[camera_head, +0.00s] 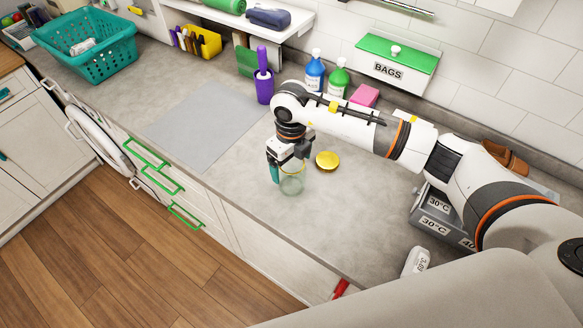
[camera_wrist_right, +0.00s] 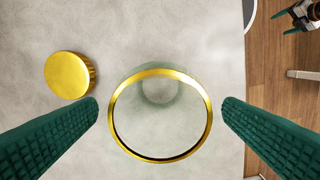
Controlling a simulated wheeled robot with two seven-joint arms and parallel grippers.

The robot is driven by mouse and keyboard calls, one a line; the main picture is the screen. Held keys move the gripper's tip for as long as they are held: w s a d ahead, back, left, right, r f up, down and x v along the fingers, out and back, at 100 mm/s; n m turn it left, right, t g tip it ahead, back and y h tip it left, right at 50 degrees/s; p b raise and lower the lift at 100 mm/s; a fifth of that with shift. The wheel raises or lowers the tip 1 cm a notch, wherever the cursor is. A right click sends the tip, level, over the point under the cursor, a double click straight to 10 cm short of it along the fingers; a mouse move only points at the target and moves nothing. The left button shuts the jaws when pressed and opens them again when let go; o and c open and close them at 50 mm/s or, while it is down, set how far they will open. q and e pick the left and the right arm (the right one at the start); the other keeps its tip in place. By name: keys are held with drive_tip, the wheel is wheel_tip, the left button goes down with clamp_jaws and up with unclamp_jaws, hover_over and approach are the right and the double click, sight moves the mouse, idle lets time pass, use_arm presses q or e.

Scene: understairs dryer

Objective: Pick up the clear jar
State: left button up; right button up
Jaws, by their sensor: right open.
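The clear jar (camera_head: 291,184) stands upright on the grey counter (camera_head: 352,216), near its front edge. In the right wrist view, I look down into its open mouth with a gold rim (camera_wrist_right: 161,115). My right gripper (camera_head: 288,170) is over the jar. Its two green fingers show open on either side of the rim, with a gap on both sides (camera_wrist_right: 160,113). A gold lid (camera_head: 327,159) lies on the counter beside the jar, apart from it; it also shows in the right wrist view (camera_wrist_right: 70,75). My left gripper is not in view in the head view.
A purple holder (camera_head: 264,87), blue and green bottles (camera_head: 314,73) and a pink block (camera_head: 364,95) stand along the back. A grey bin labelled 30°C (camera_head: 433,208) is to the right. A grey mat (camera_head: 205,125) and a teal basket (camera_head: 92,46) are to the left.

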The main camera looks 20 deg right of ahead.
drive_tip(key=shift+s+f, duration=0.1)
drive_tip(key=shift+f, duration=0.95)
drive_tip(key=c, duration=1.2)
drive_tip(key=shift+o, duration=0.2)
drive_tip(key=shift+w+r, duration=0.2)
